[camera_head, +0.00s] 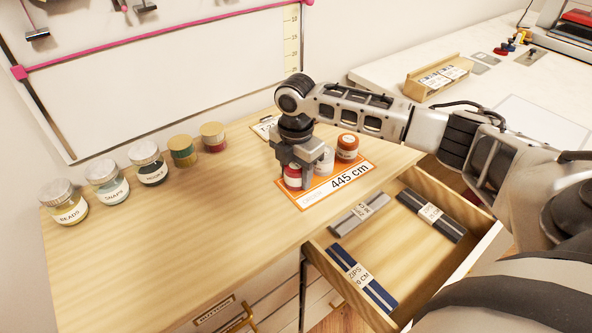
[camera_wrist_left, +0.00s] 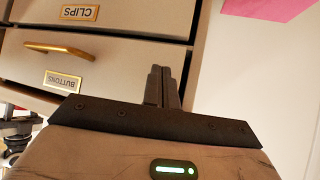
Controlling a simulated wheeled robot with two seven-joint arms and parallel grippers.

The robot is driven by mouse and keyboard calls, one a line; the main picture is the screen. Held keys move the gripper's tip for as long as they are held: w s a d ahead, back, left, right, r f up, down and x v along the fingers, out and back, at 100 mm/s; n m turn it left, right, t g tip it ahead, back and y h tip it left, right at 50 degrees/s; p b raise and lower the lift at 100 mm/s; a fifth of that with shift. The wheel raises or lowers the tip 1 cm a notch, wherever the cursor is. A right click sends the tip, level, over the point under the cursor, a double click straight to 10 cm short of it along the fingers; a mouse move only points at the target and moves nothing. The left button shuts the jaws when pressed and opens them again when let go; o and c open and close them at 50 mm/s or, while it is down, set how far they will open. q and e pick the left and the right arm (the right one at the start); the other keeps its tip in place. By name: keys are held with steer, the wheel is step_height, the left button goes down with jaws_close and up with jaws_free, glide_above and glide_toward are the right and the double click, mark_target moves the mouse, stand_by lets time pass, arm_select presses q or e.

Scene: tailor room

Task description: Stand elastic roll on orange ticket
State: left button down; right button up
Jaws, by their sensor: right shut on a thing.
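The orange ticket (camera_head: 350,179), marked 445 cm, lies flat on the wooden top near its front edge. My right gripper (camera_head: 294,170) points down over the ticket's left end and is shut on a red roll (camera_head: 292,183) with a pale label. The red roll looks upright at the ticket; its exact contact below is hidden. A white roll (camera_head: 324,160) and an orange-brown roll (camera_head: 347,147) stand to its right, along the ticket's far side. My left gripper (camera_wrist_left: 162,88) shows in the left wrist view, fingers together and empty, in front of drawer fronts.
Several lidded jars, such as the beads jar (camera_head: 67,204), line the left back. An open drawer (camera_head: 375,259) holding zip packs lies in front of the ticket. A wooden box (camera_head: 438,79) sits on the white table. The front left top is clear.

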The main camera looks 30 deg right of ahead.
mark_target(296, 165)
steer(key=shift+f, duration=0.1)
steer(key=o, duration=0.9)
steer(key=shift+o, duration=0.4)
step_height(296, 165, up, 12)
steer(key=shift+r+b, duration=0.2)
steer(key=shift+b, duration=0.15)
steer(key=shift+f, duration=0.1)
